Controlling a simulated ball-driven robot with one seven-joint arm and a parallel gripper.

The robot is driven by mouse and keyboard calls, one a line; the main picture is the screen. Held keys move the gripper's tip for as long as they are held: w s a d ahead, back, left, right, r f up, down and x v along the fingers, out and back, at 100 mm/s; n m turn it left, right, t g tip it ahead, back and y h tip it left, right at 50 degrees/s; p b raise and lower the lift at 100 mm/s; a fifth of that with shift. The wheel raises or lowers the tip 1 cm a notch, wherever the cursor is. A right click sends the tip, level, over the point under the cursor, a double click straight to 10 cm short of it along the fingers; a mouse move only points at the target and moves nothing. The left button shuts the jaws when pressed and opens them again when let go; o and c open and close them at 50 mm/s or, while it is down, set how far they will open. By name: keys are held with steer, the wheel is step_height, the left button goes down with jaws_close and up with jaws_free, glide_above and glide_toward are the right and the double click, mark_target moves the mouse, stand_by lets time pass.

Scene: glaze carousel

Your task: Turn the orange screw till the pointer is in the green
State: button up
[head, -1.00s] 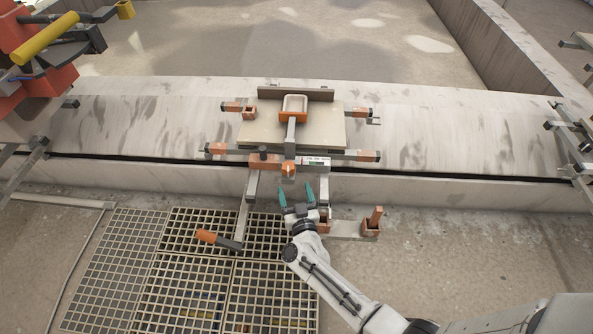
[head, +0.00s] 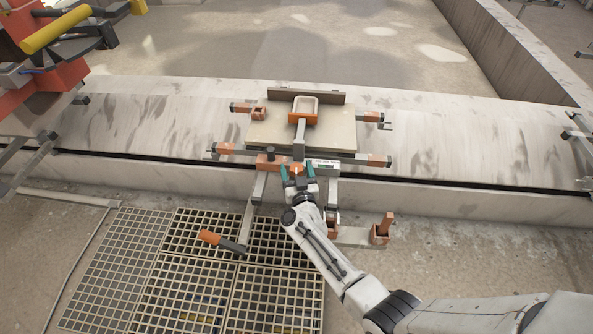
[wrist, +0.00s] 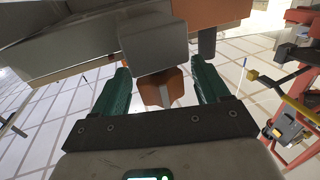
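The orange screw (head: 297,169) sits at the front of the carousel fixture, below a grey block. In the wrist view the orange screw head (wrist: 160,88) lies between the two green fingers of my gripper (wrist: 162,92), with a gap on each side. My gripper also shows in the head view (head: 298,176), its fingers on either side of the screw. It is open. A small white scale plate (head: 326,163) is just right of the screw. Its pointer and green zone are too small to make out.
A tan board (head: 262,132) with an orange-and-white holder (head: 304,108) lies behind the screw. Orange-tipped bars (head: 376,160) stick out on both sides.

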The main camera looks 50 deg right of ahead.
steer(key=c, duration=0.9)
steer(key=shift+r+p, duration=0.1)
steer(key=shift+p, duration=0.2)
steer(key=shift+w+a+m+g+h+p, duration=0.1)
steer(key=shift+m+g+h+p, duration=0.25)
steer(key=shift+m+g+h, duration=0.55)
steer(key=m+g+h, duration=0.2)
steer(key=shift+f+g+h, duration=0.2)
steer(key=shift+g+h, duration=0.1)
steer(key=shift+g, duration=0.1)
steer(key=m+g+h+b, duration=0.2)
steer(key=m+g+b, duration=0.1)
steer(key=g+b, duration=0.1)
steer(key=shift+f+m+g, duration=0.1)
steer(key=shift+m+g, duration=0.3)
steer(key=shift+m+g+h+b, duration=0.3)
steer(key=shift+m+g+b, duration=0.25)
steer(key=shift+g, duration=0.35)
steer(key=shift+r+g, duration=0.2)
steer(key=shift+g, duration=0.1)
